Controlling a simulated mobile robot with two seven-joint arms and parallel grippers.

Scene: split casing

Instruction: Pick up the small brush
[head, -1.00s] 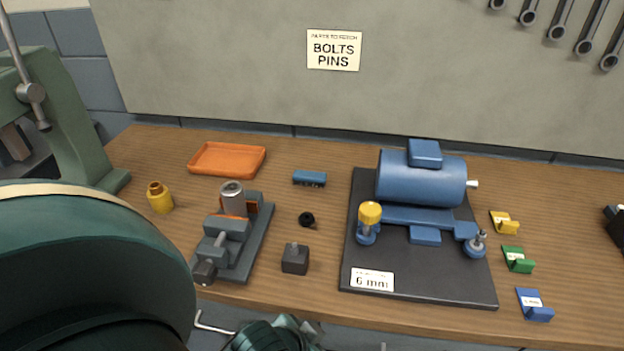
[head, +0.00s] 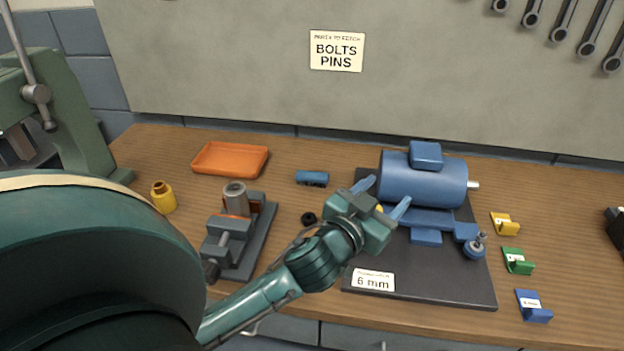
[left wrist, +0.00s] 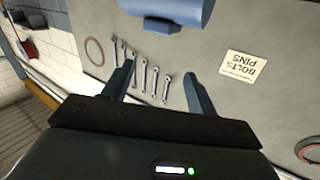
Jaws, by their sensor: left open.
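A small blue block with a dark underside (head: 312,178), which looks like the small brush, lies on the bench right of the orange tray. My left gripper (head: 385,195) is open and empty, in front of the blue motor and to the right of the brush. Its two blue fingers are spread apart; they also show in the left wrist view (left wrist: 159,72), with the wall panel behind them. The brush does not show in the left wrist view. My right gripper is not in view.
The blue motor (head: 425,182) stands on a dark plate (head: 440,278) beside my gripper. A grey vise (head: 232,240), orange tray (head: 230,159), yellow bottle (head: 162,197) and small black round part (head: 308,218) are to the left. Coloured clips (head: 517,261) line the right.

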